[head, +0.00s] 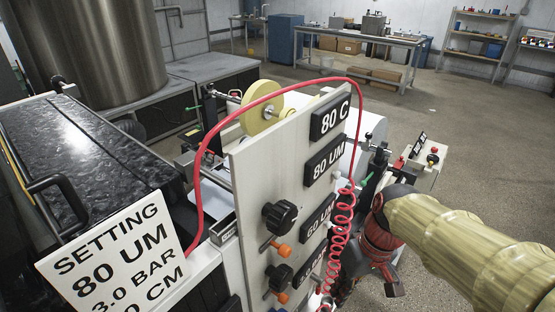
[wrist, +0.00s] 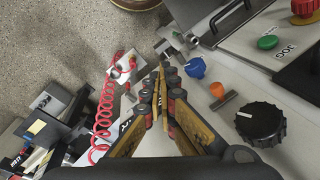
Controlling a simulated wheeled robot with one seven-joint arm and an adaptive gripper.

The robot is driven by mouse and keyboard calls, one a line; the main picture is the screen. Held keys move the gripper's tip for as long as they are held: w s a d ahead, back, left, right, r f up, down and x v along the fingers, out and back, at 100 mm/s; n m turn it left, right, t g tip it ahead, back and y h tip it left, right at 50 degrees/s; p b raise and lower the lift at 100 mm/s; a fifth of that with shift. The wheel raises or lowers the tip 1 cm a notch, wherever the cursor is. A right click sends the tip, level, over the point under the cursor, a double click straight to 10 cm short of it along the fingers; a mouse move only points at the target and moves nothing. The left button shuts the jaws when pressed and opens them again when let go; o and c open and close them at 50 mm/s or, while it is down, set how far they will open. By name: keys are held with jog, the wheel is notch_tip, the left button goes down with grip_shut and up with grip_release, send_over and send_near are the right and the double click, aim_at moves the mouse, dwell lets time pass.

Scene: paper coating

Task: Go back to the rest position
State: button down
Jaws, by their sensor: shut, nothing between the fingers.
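My gripper (wrist: 161,88) is shut and empty in the wrist view, its two fingers meeting at the tips. It is above the side of the coating machine, apart from the black knob (wrist: 260,121) and the orange valve (wrist: 217,90) at its right. In the head view my arm comes in from the right, and the gripper's fingertips are hidden behind the machine's white panel (head: 247,190). That panel carries black labels reading "80 C" (head: 331,117) and "80 UM" (head: 327,159), and black knobs (head: 280,216).
A red coiled hose (head: 342,222) hangs close to my wrist. A setting sign (head: 118,250) stands at the front left. A green button (wrist: 268,42) and red button (wrist: 304,8) sit on a box nearby. Open floor (head: 440,130) lies to the right and behind.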

jog(key=s+d+r+m+t+h, duration=0.2)
jog(key=s+d+r+m+t, duration=0.1)
jog(key=r, duration=0.4)
jog(key=s+d+t, duration=0.1)
jog(key=s+t, duration=0.1)
jog(key=shift+s+d+r+m+t, duration=0.2)
jog(key=shift+d+r+m+t, duration=0.1)
jog(key=shift+d+r+t, duration=0.1)
